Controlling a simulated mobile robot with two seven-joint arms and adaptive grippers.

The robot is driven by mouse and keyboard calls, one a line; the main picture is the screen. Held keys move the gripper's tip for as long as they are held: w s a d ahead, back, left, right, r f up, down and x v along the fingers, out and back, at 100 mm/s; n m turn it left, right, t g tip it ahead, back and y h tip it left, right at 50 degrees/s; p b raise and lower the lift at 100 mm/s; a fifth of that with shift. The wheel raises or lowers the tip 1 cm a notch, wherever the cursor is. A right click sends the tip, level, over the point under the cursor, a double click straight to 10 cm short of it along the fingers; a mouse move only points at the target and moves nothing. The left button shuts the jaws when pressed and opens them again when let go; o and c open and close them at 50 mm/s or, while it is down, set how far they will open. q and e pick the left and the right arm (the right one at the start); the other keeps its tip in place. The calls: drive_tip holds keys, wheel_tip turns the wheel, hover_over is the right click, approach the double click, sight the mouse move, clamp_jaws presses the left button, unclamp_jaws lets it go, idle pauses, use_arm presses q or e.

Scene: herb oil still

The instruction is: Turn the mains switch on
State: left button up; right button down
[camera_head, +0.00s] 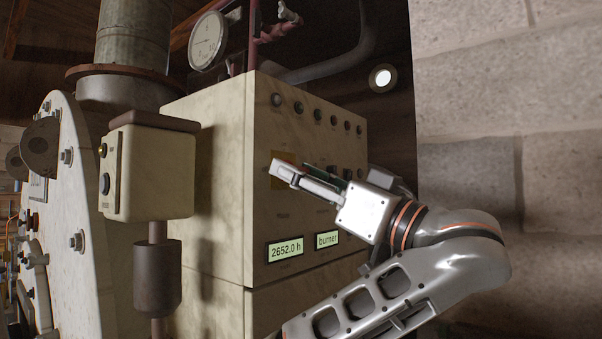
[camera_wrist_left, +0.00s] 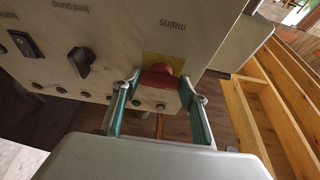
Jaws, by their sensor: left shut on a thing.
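The mains switch is a red knob (camera_wrist_left: 158,77) on a yellow plate (camera_wrist_left: 153,60), under the upside-down label "mains" in the left wrist view. In the head view my gripper hides the knob, and only part of the yellow plate (camera_head: 277,183) shows on the cream control cabinet (camera_head: 215,135). My left gripper (camera_head: 283,167) reaches the cabinet face from the right. In the left wrist view its two green-sided fingers stand on either side of the red knob, shut on it. My right gripper is not in view.
A black knob (camera_wrist_left: 81,61) labelled "feed pump" and a rocker switch (camera_wrist_left: 24,44) sit beside the mains switch. A small switch box (camera_head: 150,172) stands left of the cabinet; a stone wall (camera_head: 510,100) is at right.

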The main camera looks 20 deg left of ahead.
use_arm(q)
drive_tip(key=m+t+h, duration=0.1)
drive_tip(key=m, duration=0.2)
drive_tip(key=m+t+h+p, duration=0.1)
drive_tip(key=m, duration=0.2)
drive_tip(key=m+t+p, duration=0.1)
drive_tip(key=m+t, duration=0.1)
drive_tip(key=m, duration=0.1)
drive_tip(key=shift+s+r+m+h, duration=0.1)
drive_tip(key=shift+s+m+h, duration=0.1)
drive_tip(key=shift+m+h, duration=0.15)
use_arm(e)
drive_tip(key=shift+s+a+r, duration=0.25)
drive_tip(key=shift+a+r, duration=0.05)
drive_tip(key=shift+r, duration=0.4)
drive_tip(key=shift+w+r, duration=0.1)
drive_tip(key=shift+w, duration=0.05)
use_arm(q)
drive_tip(key=o, duration=1.1)
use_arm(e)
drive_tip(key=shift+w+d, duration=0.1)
